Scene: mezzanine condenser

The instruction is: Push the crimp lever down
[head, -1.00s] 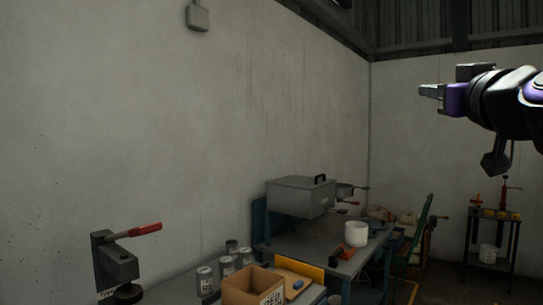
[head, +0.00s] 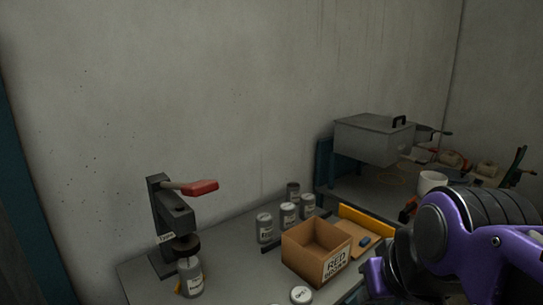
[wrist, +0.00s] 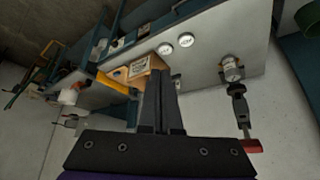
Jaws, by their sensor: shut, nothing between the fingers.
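The crimp press (head: 172,222) stands on the bench at lower left in the head view, with its red-handled crimp lever (head: 200,187) sticking out to the right, roughly level. A labelled jar (head: 190,277) stands under its round head. In the wrist view the red lever handle (wrist: 252,146) is at lower right, partly cut off by my gripper's body, with the jar (wrist: 231,70) above it. My gripper (wrist: 162,85) is shut and empty, apart from the lever, to its left in that view. In the head view my arm hides the fingertips.
A cardboard box labelled RED (head: 318,252) and several jars (head: 288,216) stand on the bench right of the press. A loose lid (head: 300,294) lies at the front. A grey metal box (head: 373,138) stands farther back. The wall behind is bare.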

